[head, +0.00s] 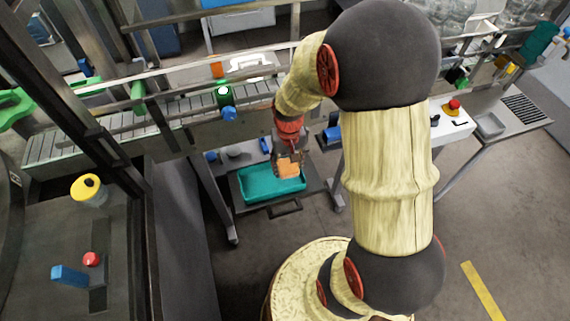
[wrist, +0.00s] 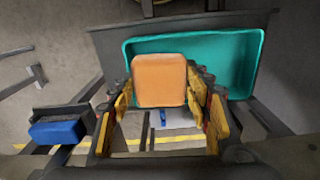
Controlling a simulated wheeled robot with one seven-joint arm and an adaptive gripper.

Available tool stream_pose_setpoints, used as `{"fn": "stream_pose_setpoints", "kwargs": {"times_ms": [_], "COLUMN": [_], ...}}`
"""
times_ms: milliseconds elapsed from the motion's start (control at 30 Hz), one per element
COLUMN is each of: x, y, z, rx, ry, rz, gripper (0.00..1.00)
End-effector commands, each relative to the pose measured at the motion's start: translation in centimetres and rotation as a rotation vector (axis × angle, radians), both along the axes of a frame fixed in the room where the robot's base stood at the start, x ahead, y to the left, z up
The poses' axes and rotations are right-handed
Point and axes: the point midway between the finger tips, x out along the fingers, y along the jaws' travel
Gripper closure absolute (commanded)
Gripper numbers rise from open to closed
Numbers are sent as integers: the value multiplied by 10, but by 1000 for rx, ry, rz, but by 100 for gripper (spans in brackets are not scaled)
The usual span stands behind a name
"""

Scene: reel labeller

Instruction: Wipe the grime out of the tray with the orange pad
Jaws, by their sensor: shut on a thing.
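The orange pad (head: 289,169) is held in my gripper (head: 291,156), which is shut on it. In the wrist view the pad (wrist: 159,78) sits between the yellow-lined fingers (wrist: 168,98). The teal tray (head: 258,194) lies on a low dark surface, and the pad is over its right rear part in the head view. In the wrist view the tray (wrist: 238,62) shows behind the pad, with its rim around it. I cannot tell whether the pad touches the tray floor. I make out no grime on the visible part of the tray; the rest is hidden by the pad and fingers.
A dark shelf (head: 245,203) surrounds the tray, between table legs (head: 215,200). A conveyor (head: 75,148) runs above and behind it. A blue block (wrist: 57,131) shows at left in the wrist view. A dark bench with a yellow-topped cylinder (head: 88,190) stands at left. Floor at right is open.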

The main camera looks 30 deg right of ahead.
Motion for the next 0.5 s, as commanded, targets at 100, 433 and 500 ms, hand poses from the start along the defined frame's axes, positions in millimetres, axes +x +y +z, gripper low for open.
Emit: {"fn": "stream_pose_setpoints", "kwargs": {"times_ms": [100,433,500], "x": [0,1,1], "y": [0,0,0], "z": [-12,-45,-50], "rx": [0,0,0], "ry": [1,-1,-1], "rz": [0,0,0], "gripper": [72,72,72]}}
